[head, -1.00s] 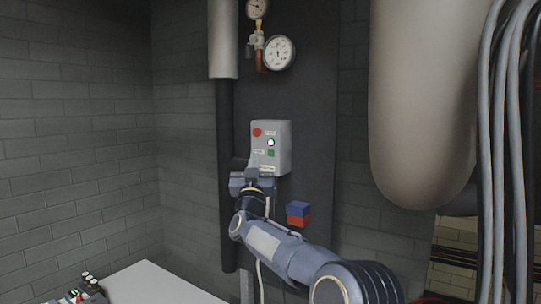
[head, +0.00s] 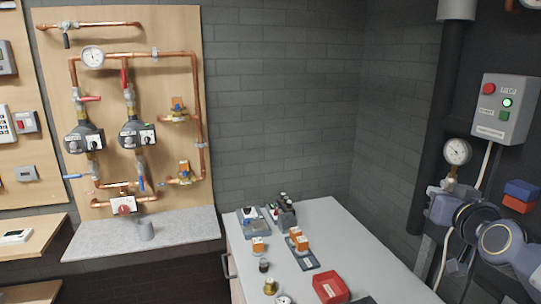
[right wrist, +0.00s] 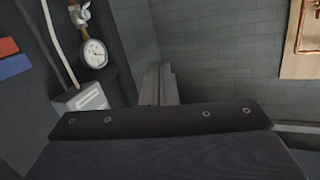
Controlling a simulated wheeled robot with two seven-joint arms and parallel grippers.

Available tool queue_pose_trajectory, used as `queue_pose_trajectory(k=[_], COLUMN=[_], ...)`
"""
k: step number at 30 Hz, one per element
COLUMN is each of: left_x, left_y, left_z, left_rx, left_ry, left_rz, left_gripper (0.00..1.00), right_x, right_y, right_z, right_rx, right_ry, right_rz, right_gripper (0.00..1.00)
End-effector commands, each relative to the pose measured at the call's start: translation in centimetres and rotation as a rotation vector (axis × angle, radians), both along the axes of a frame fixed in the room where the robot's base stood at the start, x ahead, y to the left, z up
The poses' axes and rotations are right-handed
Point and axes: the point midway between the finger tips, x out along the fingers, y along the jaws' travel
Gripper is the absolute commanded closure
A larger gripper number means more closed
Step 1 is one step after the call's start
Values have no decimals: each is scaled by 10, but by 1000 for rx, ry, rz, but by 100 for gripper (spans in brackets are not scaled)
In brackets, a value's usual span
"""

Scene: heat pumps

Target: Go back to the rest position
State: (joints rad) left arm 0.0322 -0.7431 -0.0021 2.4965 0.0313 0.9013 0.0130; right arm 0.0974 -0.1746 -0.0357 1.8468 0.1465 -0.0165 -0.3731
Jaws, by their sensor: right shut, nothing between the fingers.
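My right arm enters the head view at the lower right. Its gripper (head: 440,208) is in front of the dark panel, below and left of the grey control box (head: 505,108), apart from it. In the right wrist view its pale fingers (right wrist: 159,86) are together with nothing between them. The control box has a red button and a lit green light; a grey box, likely the same one, shows in the right wrist view (right wrist: 82,101). My left gripper is not in view.
A round gauge (head: 457,151) is close above my right gripper. A blue and red box (head: 520,196) is to its right. A white bench (head: 330,225) holds several small parts and a red box (head: 330,288). A wooden board (head: 165,60) carries copper pipes and pumps.

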Motion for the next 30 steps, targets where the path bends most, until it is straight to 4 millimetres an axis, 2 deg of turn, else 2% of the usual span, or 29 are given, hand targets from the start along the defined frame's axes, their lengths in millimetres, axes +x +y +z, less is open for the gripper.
queue_pose_trajectory(k=[1, 3, 5, 9, 12, 15, 18, 21, 30], left_x=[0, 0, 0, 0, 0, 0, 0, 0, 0], left_y=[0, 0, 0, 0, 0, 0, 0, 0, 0], left_z=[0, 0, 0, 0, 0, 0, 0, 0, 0], left_rx=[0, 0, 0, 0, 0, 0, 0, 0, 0], left_ry=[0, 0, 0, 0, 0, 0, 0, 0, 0], left_rz=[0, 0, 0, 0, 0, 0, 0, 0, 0], left_gripper=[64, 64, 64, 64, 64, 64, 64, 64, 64], right_x=[-25, -57, -86, -157, -204, -241, -265, -276, -278], right_y=[19, 44, 64, 105, 126, 140, 147, 151, 151], right_z=[-21, -53, -81, -143, -181, -209, -227, -235, -236], right_rx=[40, 96, 140, 224, 265, 294, 309, 316, 318], right_ry=[78, 199, 301, 539, 688, 805, 883, 919, 926], right_rz=[52, 117, 163, 244, 277, 295, 301, 302, 303], right_gripper=[100, 100, 100, 100, 100, 100, 100, 100, 100])
